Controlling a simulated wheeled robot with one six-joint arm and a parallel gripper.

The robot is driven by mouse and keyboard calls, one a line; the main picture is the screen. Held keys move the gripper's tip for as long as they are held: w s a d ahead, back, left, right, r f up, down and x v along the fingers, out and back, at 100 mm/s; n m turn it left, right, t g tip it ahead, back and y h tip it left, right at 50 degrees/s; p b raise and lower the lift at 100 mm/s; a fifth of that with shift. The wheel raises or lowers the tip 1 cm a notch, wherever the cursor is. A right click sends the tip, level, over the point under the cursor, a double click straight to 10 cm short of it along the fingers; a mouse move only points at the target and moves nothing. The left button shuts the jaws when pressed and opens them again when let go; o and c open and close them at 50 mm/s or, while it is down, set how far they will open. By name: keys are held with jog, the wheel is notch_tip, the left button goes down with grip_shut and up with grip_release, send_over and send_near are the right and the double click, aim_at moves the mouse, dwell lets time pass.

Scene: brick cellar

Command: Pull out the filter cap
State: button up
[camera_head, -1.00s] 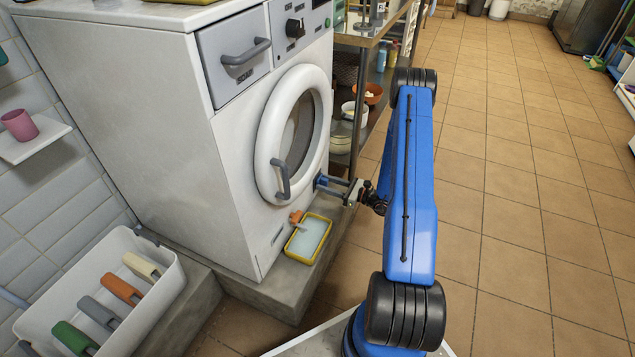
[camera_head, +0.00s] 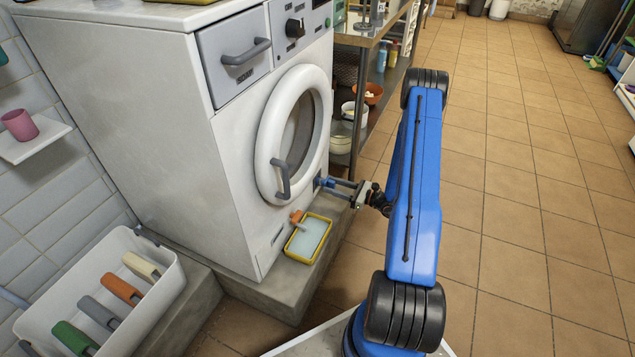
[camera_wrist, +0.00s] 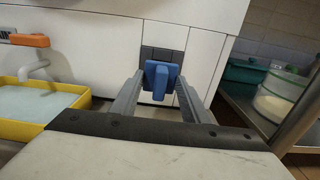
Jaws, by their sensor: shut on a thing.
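The blue filter cap (camera_head: 328,182) is at the lower right front of the white washing machine (camera_head: 225,170). In the wrist view the cap (camera_wrist: 161,78) is a blue block with an upright grip, in front of a dark grey patch on the white panel. My gripper (camera_head: 337,184) reaches it from the right and is shut on it. In the wrist view my gripper's grey fingers (camera_wrist: 160,88) stand on either side of the cap. I cannot tell how far the cap stands out of its opening.
A yellow-rimmed tray (camera_head: 291,249) of pale liquid stands below an orange-handled tap (camera_head: 297,216) on the stone plinth (camera_head: 275,300). A metal shelf (camera_head: 366,40) stands right of the machine. A white bin (camera_head: 165,291) with colored handles is at lower left. The tiled floor at right is clear.

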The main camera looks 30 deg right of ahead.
jog(key=shift+v, duration=1.15)
